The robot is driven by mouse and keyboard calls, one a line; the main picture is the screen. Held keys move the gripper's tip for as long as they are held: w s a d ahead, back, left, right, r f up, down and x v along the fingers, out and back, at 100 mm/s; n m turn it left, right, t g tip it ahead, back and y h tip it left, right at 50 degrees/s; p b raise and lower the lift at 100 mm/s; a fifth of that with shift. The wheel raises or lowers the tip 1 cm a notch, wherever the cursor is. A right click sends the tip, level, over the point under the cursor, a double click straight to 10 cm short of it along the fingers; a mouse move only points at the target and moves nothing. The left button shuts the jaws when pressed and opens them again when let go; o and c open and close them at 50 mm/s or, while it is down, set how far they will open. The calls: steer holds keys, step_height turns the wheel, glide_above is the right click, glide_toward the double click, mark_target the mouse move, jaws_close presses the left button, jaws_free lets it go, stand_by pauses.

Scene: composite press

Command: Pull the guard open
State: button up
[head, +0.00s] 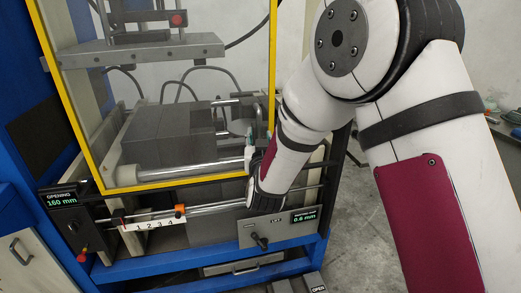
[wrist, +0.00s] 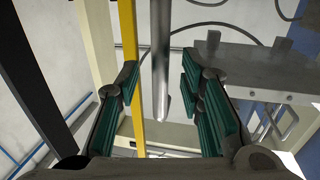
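The guard (head: 272,60) is a clear panel in a yellow frame on the front of the press, and it is down. In the wrist view my gripper (wrist: 165,95) is open, with green-padded fingers apart. The steel bar (wrist: 161,60) shows between the fingers, touching neither pad. The yellow frame (wrist: 129,50) runs beside the left finger. I cannot tell how deep the bar sits.
Below the guard are a numbered scale (head: 150,222) with an orange marker, and a grey control panel (head: 275,229) with a lever. A display reading 160 mm (head: 62,200) is at the left. A grey platen (head: 150,50) hangs behind the guard.

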steer(key=s+d, duration=0.1)
steer(key=s, duration=0.8)
steer(key=shift+s, duration=0.1)
steer(key=s+d+r+g, duration=0.6)
steer(key=d, duration=0.3)
steer(key=s+d+g+h, duration=0.1)
steer(key=s+d+g, duration=0.2)
steer(key=s+d, duration=0.4)
steer(key=s+d+m+g+h, duration=0.1)
steer(key=s+d+g, duration=0.3)
steer(key=s, duration=1.6)
steer(key=d, duration=0.3)
steer(key=shift+d+r+g, duration=0.15)
steer(key=shift+r+g, duration=0.05)
steer(key=shift+g, duration=0.1)
